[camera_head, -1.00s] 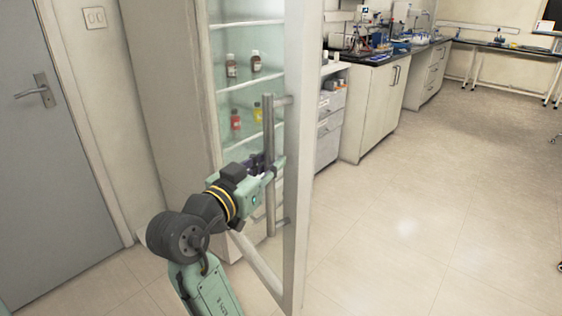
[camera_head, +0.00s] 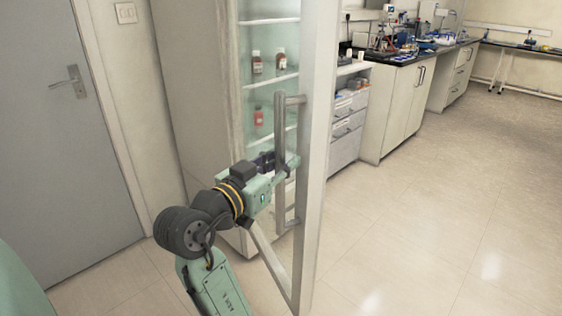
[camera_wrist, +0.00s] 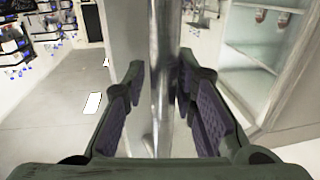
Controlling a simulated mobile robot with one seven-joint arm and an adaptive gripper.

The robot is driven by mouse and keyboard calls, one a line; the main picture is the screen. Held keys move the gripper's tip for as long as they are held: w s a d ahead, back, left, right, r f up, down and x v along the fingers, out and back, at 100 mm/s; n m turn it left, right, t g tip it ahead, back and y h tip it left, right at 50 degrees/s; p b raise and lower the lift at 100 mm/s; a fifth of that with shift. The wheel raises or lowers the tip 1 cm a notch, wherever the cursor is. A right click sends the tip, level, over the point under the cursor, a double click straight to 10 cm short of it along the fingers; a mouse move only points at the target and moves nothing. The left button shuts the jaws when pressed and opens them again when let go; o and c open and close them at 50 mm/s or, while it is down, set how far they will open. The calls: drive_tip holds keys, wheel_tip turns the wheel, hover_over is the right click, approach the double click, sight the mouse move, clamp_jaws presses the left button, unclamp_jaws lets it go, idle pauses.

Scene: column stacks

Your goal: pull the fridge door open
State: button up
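The fridge door (camera_head: 313,150) stands swung out from the white fridge, with its edge toward me. Its long vertical metal handle (camera_head: 280,130) is on the door's left face in the head view. My gripper (camera_head: 284,163) is at the middle of this handle. Contact on the left finger is hard to make out. The fridge interior (camera_head: 268,45) shows glass shelves with small bottles (camera_head: 257,63).
A grey room door (camera_head: 75,130) is at the left. Drawers (camera_head: 347,125) and a lab bench (camera_head: 395,110) with equipment stand beyond the fridge door. The floor (camera_head: 430,230) to the right is clear.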

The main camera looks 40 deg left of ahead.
drive_tip(key=shift+o, duration=1.1)
drive_tip(key=shift+a, duration=0.1)
drive_tip(key=shift+s, duration=0.2)
drive_tip(key=s, duration=1.1)
drive_tip(key=shift+s, duration=0.3)
